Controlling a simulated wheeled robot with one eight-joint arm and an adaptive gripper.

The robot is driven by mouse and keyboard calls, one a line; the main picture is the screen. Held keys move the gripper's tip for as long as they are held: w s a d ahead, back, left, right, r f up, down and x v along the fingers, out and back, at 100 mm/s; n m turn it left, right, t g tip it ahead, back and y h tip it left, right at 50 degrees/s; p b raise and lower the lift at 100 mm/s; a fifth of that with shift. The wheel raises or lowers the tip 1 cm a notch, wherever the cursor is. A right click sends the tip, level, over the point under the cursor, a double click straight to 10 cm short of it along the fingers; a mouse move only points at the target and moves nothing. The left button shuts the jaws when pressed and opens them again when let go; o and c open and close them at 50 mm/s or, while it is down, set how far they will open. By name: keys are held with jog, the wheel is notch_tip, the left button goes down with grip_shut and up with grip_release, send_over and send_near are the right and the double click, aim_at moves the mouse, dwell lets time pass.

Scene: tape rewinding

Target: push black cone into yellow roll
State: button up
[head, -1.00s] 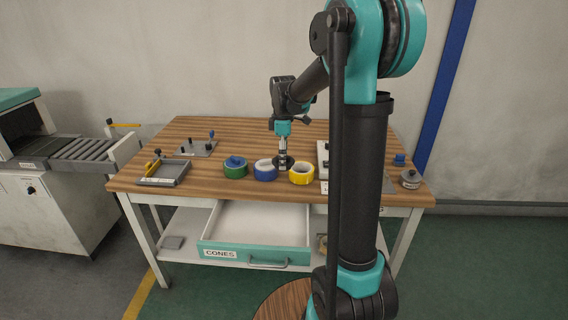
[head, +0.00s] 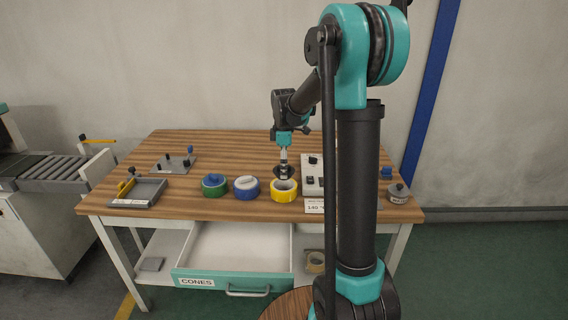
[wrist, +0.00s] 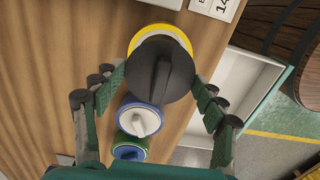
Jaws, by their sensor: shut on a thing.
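The black cone (wrist: 161,72) is between the fingers of my gripper (wrist: 162,95), which is shut on it. It has a wide round top with a raised grip bar. In the head view, my gripper (head: 284,160) holds the cone (head: 284,172) at the back edge of the yellow roll (head: 284,195), just above it. In the wrist view the yellow roll (wrist: 162,29) shows as a ring with a white inner rim beyond the cone, which hides much of it. I cannot tell whether the cone's tip is inside the roll's hole.
A blue roll (head: 247,194) with a pale cone and a green roll (head: 214,190) with a blue cone stand left of the yellow roll. A white control box (head: 311,178) stands close on the right. The CONES drawer (head: 237,243) is open below. A grey tray (head: 138,194) sits left.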

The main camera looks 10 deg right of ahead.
jog(key=shift+f, duration=0.1)
dwell(0.5)
jog(key=shift+f, duration=1.25)
jog(key=shift+f, duration=1.3)
jog(key=o, duration=1.1)
jog(key=shift+c, duration=0.2)
jog(key=shift+o, duration=0.6)
jog(key=shift+r, duration=0.1)
jog(key=shift+r, duration=3.45)
